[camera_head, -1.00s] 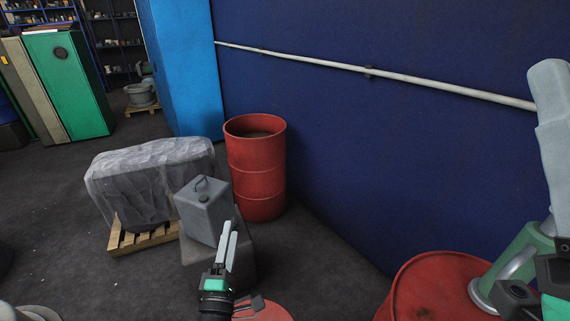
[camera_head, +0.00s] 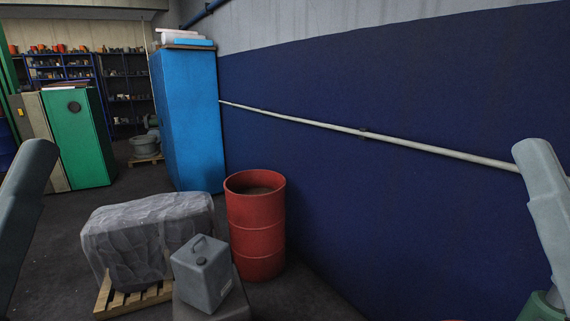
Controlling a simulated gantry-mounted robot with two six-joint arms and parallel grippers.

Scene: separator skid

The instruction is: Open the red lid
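No red lid can be made out in this view. An open-topped red drum (camera_head: 256,228) stands upright by the dark blue wall, with no lid on it. Neither of my grippers is in view. Only grey links of my own arms show, at the left and right edges of the picture.
A grey jerrycan (camera_head: 203,275) stands on a grey block (camera_head: 236,306) in front of the red drum. A plastic-wrapped load (camera_head: 145,240) sits on a wooden pallet (camera_head: 128,299). A tall blue cabinet (camera_head: 190,120) and a pale wall pipe (camera_head: 400,142) are behind. Dark floor shows between.

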